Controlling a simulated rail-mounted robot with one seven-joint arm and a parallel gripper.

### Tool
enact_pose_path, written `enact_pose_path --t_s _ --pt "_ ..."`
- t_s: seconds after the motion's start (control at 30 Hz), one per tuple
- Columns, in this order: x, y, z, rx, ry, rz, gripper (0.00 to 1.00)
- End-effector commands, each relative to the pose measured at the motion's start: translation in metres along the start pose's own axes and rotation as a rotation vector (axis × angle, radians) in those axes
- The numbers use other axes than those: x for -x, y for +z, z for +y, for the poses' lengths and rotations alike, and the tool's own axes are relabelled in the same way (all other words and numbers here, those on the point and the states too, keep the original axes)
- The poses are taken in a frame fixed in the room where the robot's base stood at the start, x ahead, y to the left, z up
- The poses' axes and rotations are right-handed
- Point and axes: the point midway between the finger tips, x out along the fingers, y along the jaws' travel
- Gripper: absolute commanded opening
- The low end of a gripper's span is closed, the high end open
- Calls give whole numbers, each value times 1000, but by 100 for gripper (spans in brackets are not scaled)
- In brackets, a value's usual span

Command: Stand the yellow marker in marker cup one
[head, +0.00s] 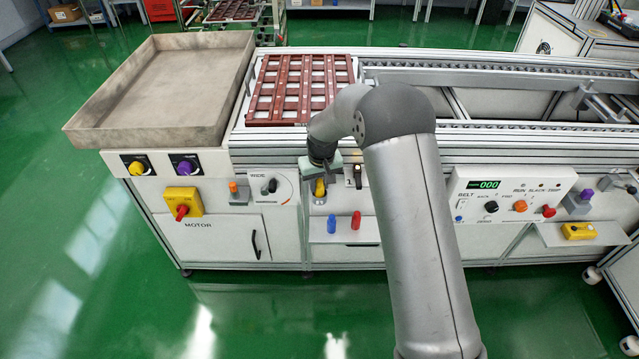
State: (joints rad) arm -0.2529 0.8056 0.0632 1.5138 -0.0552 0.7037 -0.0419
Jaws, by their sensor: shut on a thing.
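My gripper (320,178) is at the front panel of the conveyor bench, pointing down and shut on the yellow marker (320,188). Only a short yellow part shows below the fingers. A small grey holder (319,201) is right under the marker's lower end; I cannot tell whether the marker is inside it or just above it. Other grey holders on the front carry an orange piece (233,187) at the left and a purple piece (587,194) at the far right. I can read no cup number.
A blue piece (331,224) and a red piece (356,220) stand on a low shelf below my gripper. A black switch (357,176) is close on the right, a knob panel (272,187) on the left. A brown slotted tray (262,105) lies above on the conveyor.

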Motion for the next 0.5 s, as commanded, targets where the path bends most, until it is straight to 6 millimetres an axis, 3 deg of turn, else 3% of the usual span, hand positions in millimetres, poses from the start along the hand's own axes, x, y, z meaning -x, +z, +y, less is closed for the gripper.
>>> enact_pose_path --t_s 0.37,0.4,0.47,0.5 --pt "-6 1 0 0 0 1 4" --pt "-5 1 0 0 0 1 34" --pt "-5 1 0 0 0 1 48" --pt "-5 1 0 0 0 1 48"
